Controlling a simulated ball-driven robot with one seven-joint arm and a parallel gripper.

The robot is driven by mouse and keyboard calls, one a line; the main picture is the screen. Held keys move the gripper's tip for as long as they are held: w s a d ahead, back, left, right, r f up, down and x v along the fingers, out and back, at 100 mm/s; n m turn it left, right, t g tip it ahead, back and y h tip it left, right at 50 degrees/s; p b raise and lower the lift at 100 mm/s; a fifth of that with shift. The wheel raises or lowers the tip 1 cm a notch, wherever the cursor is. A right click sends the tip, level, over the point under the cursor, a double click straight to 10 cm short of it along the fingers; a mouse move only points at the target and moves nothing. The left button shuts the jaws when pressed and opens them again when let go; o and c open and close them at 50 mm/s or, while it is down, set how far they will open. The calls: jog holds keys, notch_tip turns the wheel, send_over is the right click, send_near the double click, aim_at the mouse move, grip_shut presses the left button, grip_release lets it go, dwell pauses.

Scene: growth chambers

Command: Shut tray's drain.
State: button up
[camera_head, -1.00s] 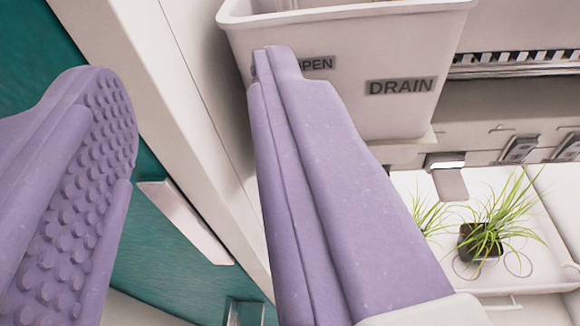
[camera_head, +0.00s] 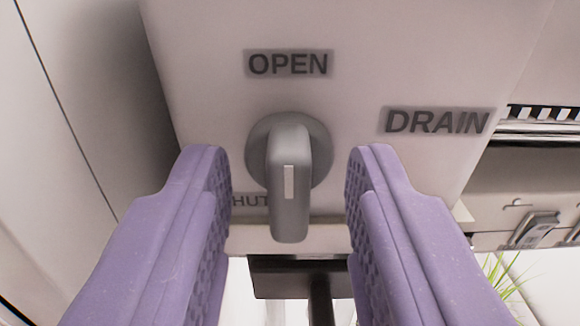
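The drain knob (camera_head: 289,190) is a grey round base with a lever handle on the front of the white tray (camera_head: 400,60). Its handle, marked with a pale stripe, points down, away from the OPEN label (camera_head: 288,63) above. A lower label (camera_head: 248,200) reads "HUT" and is partly hidden by a finger and the handle. A DRAIN label (camera_head: 437,121) is to the right. My gripper (camera_head: 288,160) is open, its two purple fingers on either side of the knob, with visible gaps on both sides. I see no contact.
A pale wall panel (camera_head: 75,110) runs close along the left. A dark bracket on a post (camera_head: 300,278) shows below the tray. Green plant leaves (camera_head: 500,275) and grey latches (camera_head: 535,229) are at the lower right.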

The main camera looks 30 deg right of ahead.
grip_shut()
jog(key=n+p, duration=0.1)
jog(key=n, duration=0.3)
jog(key=shift+a+n, duration=0.1)
jog(key=shift+n, duration=0.2)
jog(key=n+p, duration=0.2)
jog(key=n, duration=0.2)
jog(key=n+p, duration=0.3)
jog(key=n, duration=0.2)
jog(key=shift+w+a+n, duration=0.1)
jog(key=shift+n, duration=0.3)
jog(key=shift+f+n+p, duration=0.15)
jog(key=shift+n+p, duration=1.1)
jog(key=shift+n, duration=0.55)
